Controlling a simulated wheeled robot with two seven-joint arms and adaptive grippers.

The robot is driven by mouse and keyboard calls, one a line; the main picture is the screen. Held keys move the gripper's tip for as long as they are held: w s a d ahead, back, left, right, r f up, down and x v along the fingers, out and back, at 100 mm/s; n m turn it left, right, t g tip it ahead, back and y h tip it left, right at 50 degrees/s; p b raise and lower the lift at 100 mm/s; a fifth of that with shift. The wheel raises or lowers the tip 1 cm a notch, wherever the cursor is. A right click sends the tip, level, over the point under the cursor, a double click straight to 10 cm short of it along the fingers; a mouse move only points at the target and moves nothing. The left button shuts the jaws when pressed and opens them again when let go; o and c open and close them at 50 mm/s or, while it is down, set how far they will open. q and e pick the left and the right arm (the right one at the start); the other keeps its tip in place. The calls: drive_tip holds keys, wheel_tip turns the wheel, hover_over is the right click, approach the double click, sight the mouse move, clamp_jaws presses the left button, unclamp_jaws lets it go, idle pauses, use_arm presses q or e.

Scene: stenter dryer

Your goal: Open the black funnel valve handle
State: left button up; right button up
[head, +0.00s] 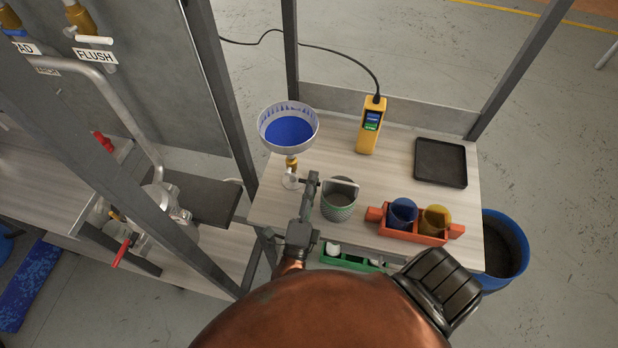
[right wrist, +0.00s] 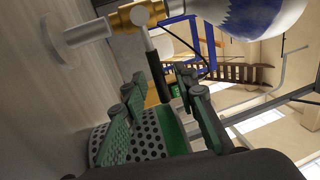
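The funnel (head: 289,127) holds blue liquid and stands above a brass valve (head: 291,163) on a white stem and base. The black valve handle (right wrist: 156,72) sticks out from the brass valve (right wrist: 138,15) in the right wrist view. My right gripper (head: 311,184) is beside the valve, to its right in the head view. Its green-padded fingers (right wrist: 165,95) are apart, and the handle's end appears between or just beyond their tips. I cannot tell whether they touch it. In the head view the fingers partly hide the handle. My left gripper is not in view.
A perforated cup (head: 339,205) stands close to the right of my gripper. An orange rack (head: 412,238) with blue and yellow cups, a yellow meter (head: 371,125) and a black tray (head: 441,163) are farther right. A grey frame post (head: 222,95) rises at left.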

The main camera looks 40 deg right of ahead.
drive_tip(key=shift+w+d+r, duration=0.1)
drive_tip(key=c, duration=0.4)
drive_tip(key=shift+c, duration=1.3)
clamp_jaws()
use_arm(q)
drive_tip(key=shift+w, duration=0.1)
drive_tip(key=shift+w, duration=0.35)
